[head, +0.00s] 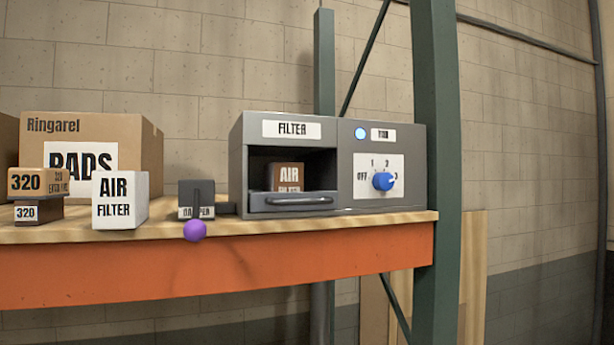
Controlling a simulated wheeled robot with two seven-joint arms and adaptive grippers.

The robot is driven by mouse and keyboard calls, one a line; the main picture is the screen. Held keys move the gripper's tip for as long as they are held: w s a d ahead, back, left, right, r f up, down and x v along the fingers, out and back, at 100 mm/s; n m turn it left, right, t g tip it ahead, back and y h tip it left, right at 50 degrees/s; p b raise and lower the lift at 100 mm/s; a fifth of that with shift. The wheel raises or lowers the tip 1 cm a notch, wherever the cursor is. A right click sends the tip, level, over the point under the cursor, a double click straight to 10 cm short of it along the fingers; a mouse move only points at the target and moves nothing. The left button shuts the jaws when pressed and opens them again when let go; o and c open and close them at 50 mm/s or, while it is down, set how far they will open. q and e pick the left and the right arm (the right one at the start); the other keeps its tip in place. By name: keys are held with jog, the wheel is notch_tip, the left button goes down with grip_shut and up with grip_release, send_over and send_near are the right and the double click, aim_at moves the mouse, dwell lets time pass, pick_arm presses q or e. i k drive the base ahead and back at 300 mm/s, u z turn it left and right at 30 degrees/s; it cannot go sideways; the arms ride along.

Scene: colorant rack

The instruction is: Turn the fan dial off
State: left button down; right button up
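The fan dial (382,182) is a blue knob on a white plate marked OFF, 1, 2 and 3, on the right part of a grey unit (349,166). Its pointer appears to face right, toward the 3 and away from OFF at the left. A round pale-blue light (361,133) glows above the plate, beside a small label that is hard to read. Neither of my grippers shows in the head view.
The unit stands on a wooden shelf with an orange beam (220,268), just left of a green upright (436,170). A damper lever with a purple ball (194,230), a white air filter box (119,199) and other boxes stand left. The space before the dial looks clear.

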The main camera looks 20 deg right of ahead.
aim_at(381, 182)
jog(key=z, duration=0.05)
jog(key=i, duration=0.2)
jog(key=z, duration=1)
